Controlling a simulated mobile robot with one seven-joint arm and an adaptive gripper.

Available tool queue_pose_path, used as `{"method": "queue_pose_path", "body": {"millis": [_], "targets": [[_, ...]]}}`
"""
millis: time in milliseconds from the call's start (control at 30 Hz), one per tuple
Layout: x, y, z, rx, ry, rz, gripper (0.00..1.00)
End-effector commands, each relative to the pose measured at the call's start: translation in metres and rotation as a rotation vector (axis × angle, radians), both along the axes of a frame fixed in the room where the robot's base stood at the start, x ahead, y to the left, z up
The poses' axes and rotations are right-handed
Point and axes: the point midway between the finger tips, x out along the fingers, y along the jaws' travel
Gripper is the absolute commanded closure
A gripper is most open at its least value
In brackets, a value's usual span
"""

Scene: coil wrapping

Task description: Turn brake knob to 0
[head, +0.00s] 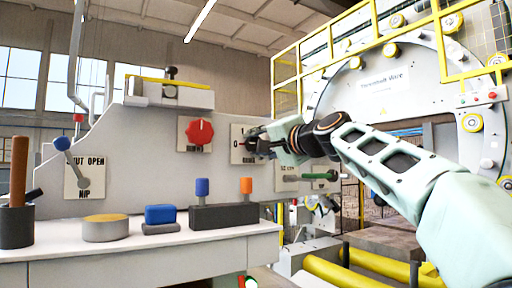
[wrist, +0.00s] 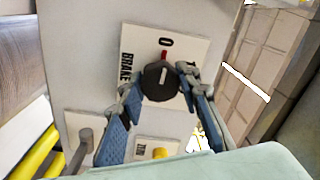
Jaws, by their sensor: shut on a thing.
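The brake knob (wrist: 160,82) is dark and round with a short white line on its face. It sits on a white plate (wrist: 192,48) marked 0 at the top and BRAKE along the left side, as seen in the wrist view. A red mark shows between the knob and the 0, and the white line points roughly toward it. My gripper (wrist: 161,90) is shut on the knob, one finger on each side. In the head view my gripper (head: 258,144) is at the plate (head: 237,150) and hides most of the knob.
A red knob (head: 200,132) is on the panel left of the brake plate. A green-handled lever (head: 318,176) is just below right. A shelf (head: 130,245) carries a dark block with blue and orange pegs. A yellow button (wrist: 160,153) is below the plate.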

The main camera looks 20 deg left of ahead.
Motion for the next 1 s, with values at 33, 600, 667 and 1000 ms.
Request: {"method": "queue_pose_path", "body": {"millis": [33, 600, 667, 1000], "targets": [[-0.0001, -0.0002, 0.0012, -0.004, -0.010, -0.001, 0.93], [-0.0003, -0.0004, 0.0020, -0.017, -0.025, -0.002, 0.65], [-0.0003, -0.0003, 0.0019, -0.017, -0.025, -0.002, 0.58], [-0.0004, -0.0004, 0.0007, -0.017, -0.022, 0.000, 0.51]]}}
